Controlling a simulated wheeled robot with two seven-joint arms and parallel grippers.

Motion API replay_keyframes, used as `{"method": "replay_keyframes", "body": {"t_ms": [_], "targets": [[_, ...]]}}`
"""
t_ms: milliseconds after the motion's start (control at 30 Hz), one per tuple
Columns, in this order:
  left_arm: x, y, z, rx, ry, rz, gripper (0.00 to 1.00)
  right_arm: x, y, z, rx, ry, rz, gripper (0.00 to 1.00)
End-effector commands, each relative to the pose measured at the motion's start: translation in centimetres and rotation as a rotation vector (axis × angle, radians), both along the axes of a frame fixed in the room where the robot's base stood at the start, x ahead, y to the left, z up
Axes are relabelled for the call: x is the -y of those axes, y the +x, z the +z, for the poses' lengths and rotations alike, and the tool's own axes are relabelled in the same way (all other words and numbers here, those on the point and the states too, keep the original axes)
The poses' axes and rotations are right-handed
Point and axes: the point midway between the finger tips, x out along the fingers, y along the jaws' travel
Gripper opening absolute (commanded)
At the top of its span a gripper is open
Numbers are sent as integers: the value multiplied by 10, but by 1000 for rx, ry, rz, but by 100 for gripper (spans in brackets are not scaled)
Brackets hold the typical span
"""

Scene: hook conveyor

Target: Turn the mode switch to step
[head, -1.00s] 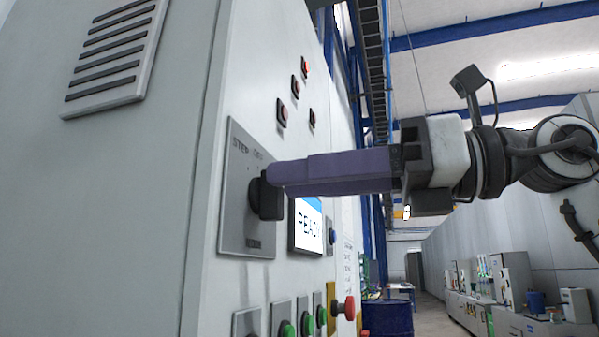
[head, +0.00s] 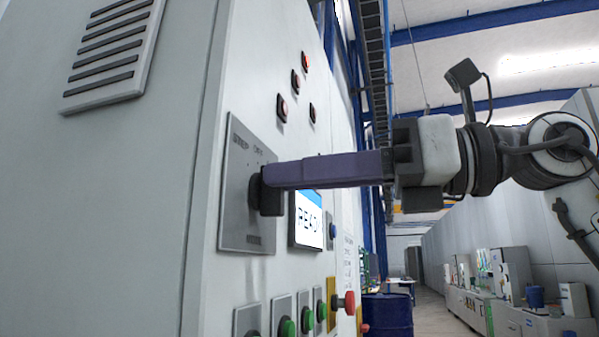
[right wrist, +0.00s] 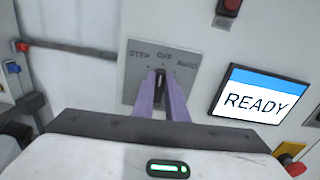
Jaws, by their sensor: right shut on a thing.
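The mode switch is a black knob (head: 268,203) on a grey square plate (head: 233,228) on the cabinet's front panel. In the right wrist view the plate (right wrist: 134,72) reads STEP on the left, what looks like OFF in the middle and AUTO on the right. The knob (right wrist: 160,80) appears upright there, pointing about at the middle label. My right gripper (head: 266,176) comes in from the right with its purple fingers shut on the knob. The fingers (right wrist: 160,86) hide much of the knob's sides. My left gripper is not in view.
A READY screen (head: 308,220) is just right of the plate. Green buttons (head: 288,327) and a red mushroom button (head: 349,302) sit below, and several small dark red-centred lamps (head: 296,82) above. A blue drum (head: 388,316) stands behind on the floor.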

Motion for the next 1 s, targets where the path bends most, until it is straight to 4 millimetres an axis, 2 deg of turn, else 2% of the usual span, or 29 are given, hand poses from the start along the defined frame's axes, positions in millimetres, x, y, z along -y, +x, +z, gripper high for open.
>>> {"method": "replay_keyframes", "body": {"t_ms": [700,1000], "targets": [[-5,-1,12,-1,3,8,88,-2,-7,-2,523,-170,-1,0],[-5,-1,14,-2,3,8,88,-2,-8,-3,663,-214,-1,0]]}}
